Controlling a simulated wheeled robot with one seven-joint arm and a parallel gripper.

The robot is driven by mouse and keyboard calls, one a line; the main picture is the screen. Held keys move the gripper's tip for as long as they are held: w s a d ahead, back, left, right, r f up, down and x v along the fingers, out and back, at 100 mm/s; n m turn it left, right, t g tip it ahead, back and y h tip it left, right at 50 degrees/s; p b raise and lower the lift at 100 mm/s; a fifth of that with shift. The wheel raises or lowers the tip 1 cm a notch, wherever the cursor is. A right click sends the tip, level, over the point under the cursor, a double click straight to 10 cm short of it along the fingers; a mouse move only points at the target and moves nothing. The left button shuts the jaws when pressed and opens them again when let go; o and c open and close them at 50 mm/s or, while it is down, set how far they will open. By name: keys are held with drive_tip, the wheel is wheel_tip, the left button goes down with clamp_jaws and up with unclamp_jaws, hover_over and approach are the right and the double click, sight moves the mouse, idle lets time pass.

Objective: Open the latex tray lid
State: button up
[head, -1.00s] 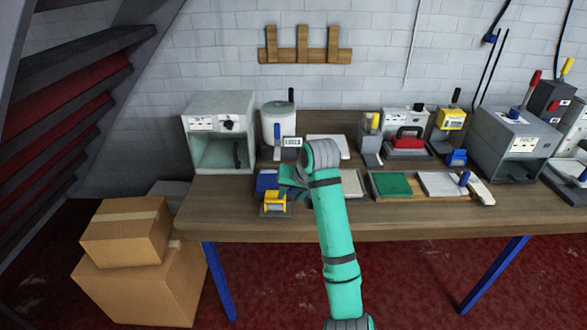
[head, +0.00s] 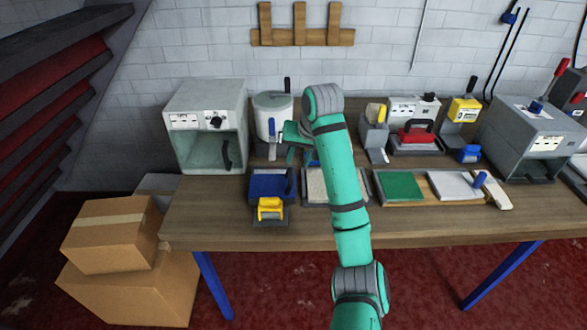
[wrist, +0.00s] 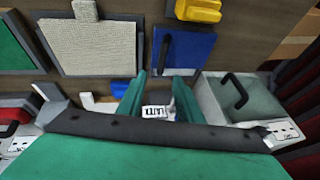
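My gripper (wrist: 160,84) is open, its two green fingers apart, with nothing visible between their tips. In the head view it (head: 294,143) is over the back left of the bench, just right of the white pot (head: 266,122). A small white label (wrist: 156,112), its letters hard to read, shows between the fingers in the wrist view. A blue flat-topped tray (head: 268,184) is nearer the bench front; the wrist view shows its blue top (wrist: 190,52) and a dark bar handle (wrist: 163,52), apart from the fingers. I cannot tell for certain which is the latex tray. My arm hides the bench behind it.
A grey open-fronted cabinet (head: 203,125) stands left of the pot. A yellow dispenser (head: 270,211) is in front of the blue tray. A beige pad (head: 316,188), green pad (head: 399,187) and white pad (head: 452,184) line the front.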

sight(291, 175)
drive_tip(key=x, duration=0.5)
drive_tip(key=s+x, duration=0.1)
drive_tip(key=x, duration=0.2)
drive_tip(key=shift+a+f, duration=0.1)
drive_tip(key=shift+a, duration=0.05)
drive_tip(key=shift+w+a+f, duration=0.1)
drive_tip(key=shift+w+f, duration=0.25)
drive_tip(key=shift+f, duration=0.15)
clamp_jaws()
